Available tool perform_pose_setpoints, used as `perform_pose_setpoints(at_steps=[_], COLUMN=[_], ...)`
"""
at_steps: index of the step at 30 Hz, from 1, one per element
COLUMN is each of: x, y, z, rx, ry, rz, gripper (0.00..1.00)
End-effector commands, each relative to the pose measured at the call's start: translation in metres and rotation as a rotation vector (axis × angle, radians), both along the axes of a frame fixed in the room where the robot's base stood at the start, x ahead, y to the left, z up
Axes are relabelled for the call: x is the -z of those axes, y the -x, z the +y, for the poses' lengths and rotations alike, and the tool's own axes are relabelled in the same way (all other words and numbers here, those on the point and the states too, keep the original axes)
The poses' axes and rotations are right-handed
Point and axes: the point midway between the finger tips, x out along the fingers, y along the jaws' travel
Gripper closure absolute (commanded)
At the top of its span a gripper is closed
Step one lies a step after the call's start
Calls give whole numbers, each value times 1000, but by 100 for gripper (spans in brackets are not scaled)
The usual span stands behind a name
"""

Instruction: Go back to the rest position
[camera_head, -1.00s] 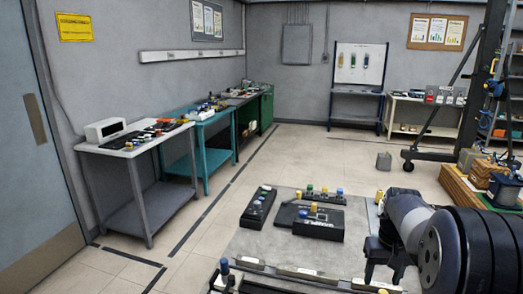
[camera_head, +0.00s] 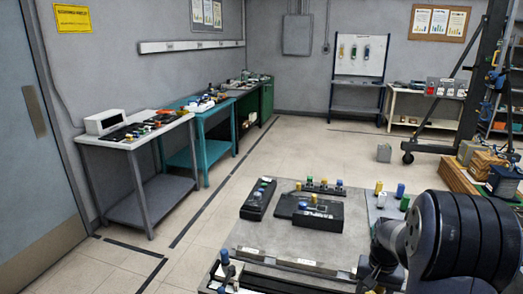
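My arm (camera_head: 455,235) fills the lower right of the head view, over the right part of a grey work table (camera_head: 262,235). My gripper seems to be the dark part at the arm's lower left end (camera_head: 375,268), low over the table's right front. Its fingers cannot be made out, and I see nothing clearly held.
On the table stand a black box with coloured knobs (camera_head: 318,215), a long black block (camera_head: 258,199) and a rear strip with coloured pieces (camera_head: 320,188). Several small coloured cylinders stand at the back right. Benches line the left wall. The floor between is clear.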

Motion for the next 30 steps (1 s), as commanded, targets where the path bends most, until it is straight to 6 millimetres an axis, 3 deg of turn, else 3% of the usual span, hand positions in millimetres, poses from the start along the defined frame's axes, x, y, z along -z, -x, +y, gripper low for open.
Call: perform_pose_setpoints(at_steps=[3,19,30], x=[-3,-112,-108], y=[0,-1,2], z=[0,0,0], rx=[85,76,-230], ry=[1,1,0], rz=[-2,-5,0], gripper=[45,45,45])
